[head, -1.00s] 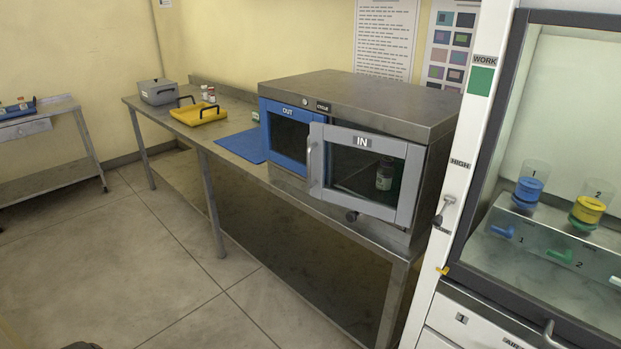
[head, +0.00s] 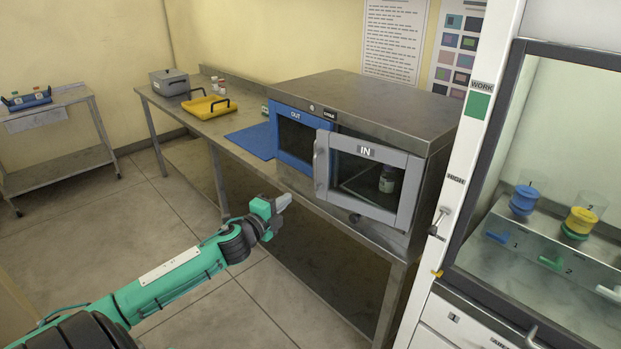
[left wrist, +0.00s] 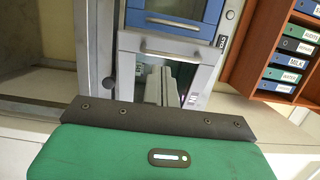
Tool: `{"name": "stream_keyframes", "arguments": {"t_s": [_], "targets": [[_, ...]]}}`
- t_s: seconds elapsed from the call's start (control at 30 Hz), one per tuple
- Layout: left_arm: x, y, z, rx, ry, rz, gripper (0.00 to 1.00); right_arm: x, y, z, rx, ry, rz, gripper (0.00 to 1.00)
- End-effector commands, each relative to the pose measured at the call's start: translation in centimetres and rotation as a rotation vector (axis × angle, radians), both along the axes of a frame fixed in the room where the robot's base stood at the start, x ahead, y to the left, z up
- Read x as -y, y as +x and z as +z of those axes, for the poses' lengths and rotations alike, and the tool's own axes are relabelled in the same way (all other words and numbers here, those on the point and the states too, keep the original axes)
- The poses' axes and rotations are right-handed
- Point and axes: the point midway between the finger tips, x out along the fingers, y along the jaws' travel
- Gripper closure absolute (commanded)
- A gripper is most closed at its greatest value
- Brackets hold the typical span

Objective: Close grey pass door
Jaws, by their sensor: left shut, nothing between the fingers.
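The grey pass door (head: 366,182), labelled IN, is on the front right of the steel pass box (head: 365,100). It stands ajar, its left, handle side (head: 320,165) swung out from the box and overlapping the blue OUT door (head: 296,136). A small bottle (head: 387,180) shows through its window. My left gripper (head: 283,201) is shut and empty, in front of the bench, lower left of the door and apart from it. In the left wrist view its fingers (left wrist: 161,86) point towards a grey door frame with a handle (left wrist: 172,51). My right gripper is not in view.
The steel bench (head: 190,126) holds a blue mat (head: 252,141), a yellow tray (head: 208,107) and a grey box (head: 169,82). A glass-fronted work cabinet (head: 545,190) stands close on the right. The floor left of the bench is open.

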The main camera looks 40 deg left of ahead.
Motion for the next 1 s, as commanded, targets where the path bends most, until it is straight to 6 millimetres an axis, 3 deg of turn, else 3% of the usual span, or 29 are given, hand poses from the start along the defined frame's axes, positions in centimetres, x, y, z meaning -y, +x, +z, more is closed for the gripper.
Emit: {"name": "stream_keyframes", "arguments": {"t_s": [1.0], "targets": [[-0.6, 12.2, 0.2, 0.0, -0.004, 0.001, 1.0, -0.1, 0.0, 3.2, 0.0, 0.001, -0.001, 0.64]]}}
